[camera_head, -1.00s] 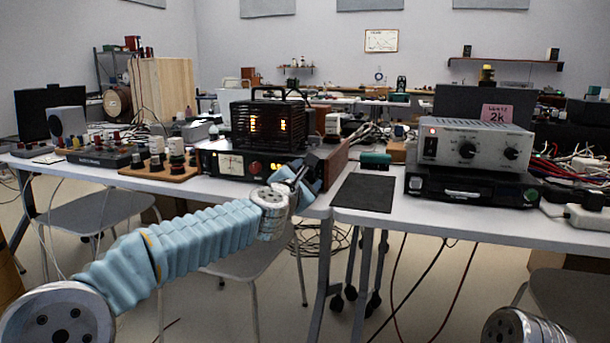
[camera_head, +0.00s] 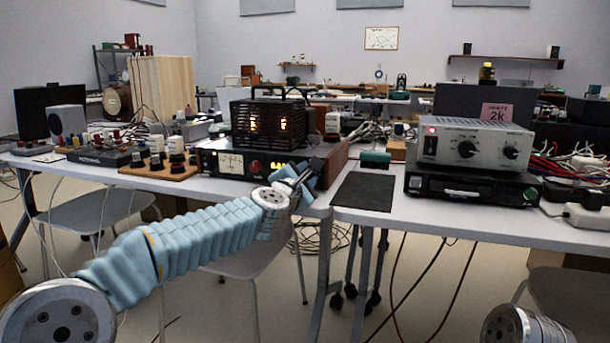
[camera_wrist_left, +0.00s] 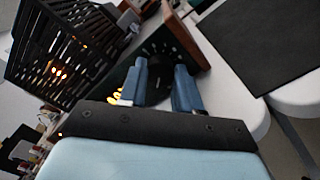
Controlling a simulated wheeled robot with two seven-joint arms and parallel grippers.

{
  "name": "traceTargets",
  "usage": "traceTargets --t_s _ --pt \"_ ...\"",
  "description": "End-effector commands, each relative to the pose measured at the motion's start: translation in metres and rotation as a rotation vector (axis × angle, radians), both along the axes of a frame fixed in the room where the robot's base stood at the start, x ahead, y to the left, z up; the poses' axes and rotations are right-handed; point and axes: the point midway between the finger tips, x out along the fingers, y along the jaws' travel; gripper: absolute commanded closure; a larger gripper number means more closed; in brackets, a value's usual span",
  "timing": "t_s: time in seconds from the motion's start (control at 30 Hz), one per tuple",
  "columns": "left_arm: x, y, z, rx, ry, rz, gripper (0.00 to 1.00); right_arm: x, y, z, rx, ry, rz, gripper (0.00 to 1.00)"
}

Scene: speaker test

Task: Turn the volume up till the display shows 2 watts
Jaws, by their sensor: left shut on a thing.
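The amplifier (camera_head: 230,163) stands on the left table with a lit meter, a red knob and a yellow display (camera_head: 277,169), whose digits are too small to read. In the left wrist view its display (camera_wrist_left: 117,97) glows yellow beside the blue fingers. My left gripper (camera_head: 306,172) is at the amplifier's right front and covers that part of the panel. In the left wrist view, my left gripper (camera_wrist_left: 163,78) has its fingers shut on a dark round volume knob (camera_wrist_left: 160,66), with dial marks around it. My right gripper is out of view.
A black cage with glowing tubes (camera_head: 268,124) sits on top of the amplifier. A black mat (camera_head: 364,192) lies bare to its right. A silver unit with knobs (camera_head: 474,143) stands further right. A wooden block with several knobs (camera_head: 158,171) is at the left.

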Motion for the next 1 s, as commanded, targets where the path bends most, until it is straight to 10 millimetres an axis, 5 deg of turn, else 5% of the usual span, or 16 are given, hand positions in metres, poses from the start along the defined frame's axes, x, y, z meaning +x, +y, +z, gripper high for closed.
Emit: traceTargets --t_s 1.0 --pt "0.000 -0.001 -0.002 0.727 -0.233 -0.003 0.98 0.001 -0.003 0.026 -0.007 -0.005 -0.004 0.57"
